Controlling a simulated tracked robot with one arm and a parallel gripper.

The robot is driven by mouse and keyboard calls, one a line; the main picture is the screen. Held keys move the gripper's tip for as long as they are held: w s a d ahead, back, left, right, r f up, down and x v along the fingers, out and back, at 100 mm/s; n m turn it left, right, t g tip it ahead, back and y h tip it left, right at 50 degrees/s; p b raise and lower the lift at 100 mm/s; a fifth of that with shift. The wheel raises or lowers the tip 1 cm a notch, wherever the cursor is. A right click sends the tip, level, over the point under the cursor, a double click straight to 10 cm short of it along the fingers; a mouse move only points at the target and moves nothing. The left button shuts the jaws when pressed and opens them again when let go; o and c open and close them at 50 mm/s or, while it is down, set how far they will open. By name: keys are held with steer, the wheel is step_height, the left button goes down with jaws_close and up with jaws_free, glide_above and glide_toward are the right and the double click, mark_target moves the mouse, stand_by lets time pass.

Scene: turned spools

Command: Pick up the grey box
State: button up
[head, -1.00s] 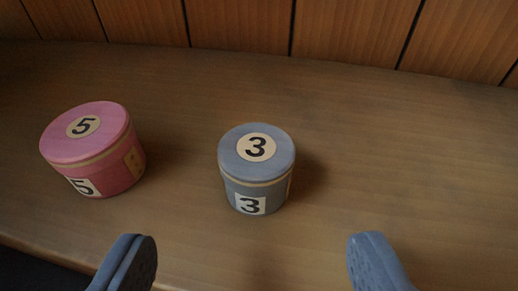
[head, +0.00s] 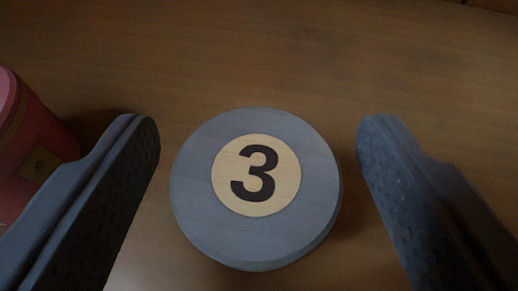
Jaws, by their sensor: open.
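The grey box (head: 200,160) is round, with a grey-blue lid and a pale disc marked 3 on top. It stands upright on the wooden surface, in the middle of the head view, seen almost straight from above. My gripper (head: 259,135) is open, with one finger to the left of the box and one to the right. A gap shows between the box and each finger. The lower side of the box is mostly hidden under its lid.
A pink-red round box (head: 38,140) stands at the left edge, partly cut off and partly behind my left finger. The wooden surface (head: 280,55) is bare beyond the grey box and to its right.

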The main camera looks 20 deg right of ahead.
steer(key=c, duration=1.1)
steer(key=shift+o, duration=0.2)
steer(key=shift+r, duration=0.1)
